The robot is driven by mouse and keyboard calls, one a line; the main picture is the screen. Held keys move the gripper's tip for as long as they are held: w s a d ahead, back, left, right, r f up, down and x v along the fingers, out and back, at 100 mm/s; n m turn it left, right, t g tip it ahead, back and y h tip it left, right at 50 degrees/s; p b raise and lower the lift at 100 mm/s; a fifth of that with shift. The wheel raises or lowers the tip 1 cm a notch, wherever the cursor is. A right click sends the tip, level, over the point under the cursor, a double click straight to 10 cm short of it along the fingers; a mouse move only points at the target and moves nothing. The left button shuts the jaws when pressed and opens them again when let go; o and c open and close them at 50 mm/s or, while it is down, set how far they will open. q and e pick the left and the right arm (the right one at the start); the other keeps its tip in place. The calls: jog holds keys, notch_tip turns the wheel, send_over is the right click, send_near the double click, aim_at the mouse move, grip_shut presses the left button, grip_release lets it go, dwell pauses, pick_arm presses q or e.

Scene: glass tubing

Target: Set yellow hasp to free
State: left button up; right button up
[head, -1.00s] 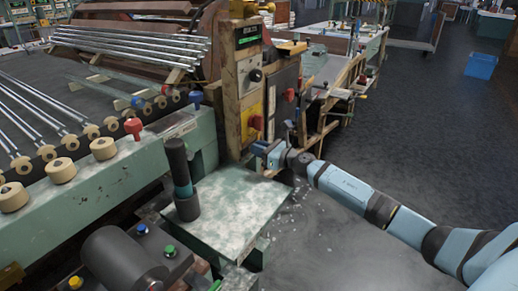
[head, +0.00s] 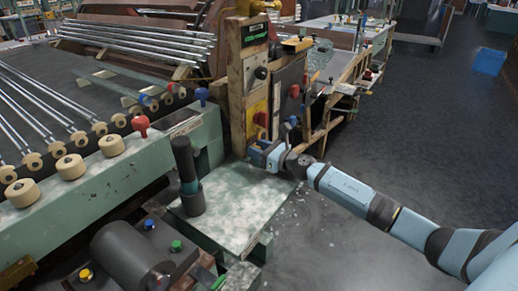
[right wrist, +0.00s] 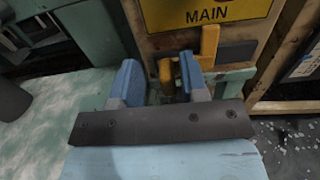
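The yellow hasp (right wrist: 209,45) is below a yellow plate marked MAIN (right wrist: 205,12) on a wooden post in the right wrist view. A short yellow-brown piece (right wrist: 167,75) shows between my fingers; I cannot tell if it belongs to the hasp. My right gripper (right wrist: 160,88) has its two blue fingers apart, with visible gaps around that piece. The hasp's upright part stands by the right finger; contact is unclear. In the head view my right gripper (head: 262,154) is at the post's foot, and the hasp is not clearly visible. My left gripper is out of view.
The wooden post (head: 236,87) carries a red knob (head: 261,119) on a yellow panel. A green bench (head: 232,216) with a dark upright handle (head: 186,165) stands left of the gripper. Glass rods lie at left.

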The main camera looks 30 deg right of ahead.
jog(key=v, duration=1.3)
jog(key=shift+s, duration=0.35)
jog(key=shift+d, duration=0.15)
